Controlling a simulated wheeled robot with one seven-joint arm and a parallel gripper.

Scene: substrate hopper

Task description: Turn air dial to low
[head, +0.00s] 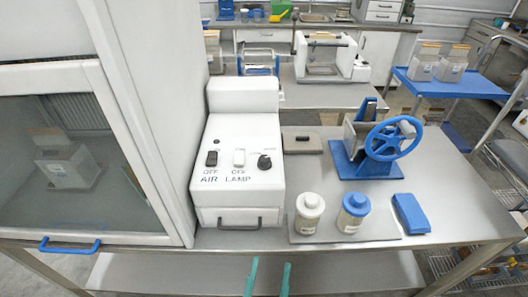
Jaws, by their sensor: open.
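The white control box (237,133) stands on the steel table, right of the glass-fronted cabinet. My gripper (271,264) shows as two teal fingers at the bottom edge of the head view. It is open and empty, apart from the box, in front of and below the dial.
A white-capped jar (308,213) and a blue-capped jar (353,213) stand on a grey mat right of the box. A blue handwheel device (378,150) and a blue block (411,213) are farther right. A dark handle (239,222) sits low on the box front.

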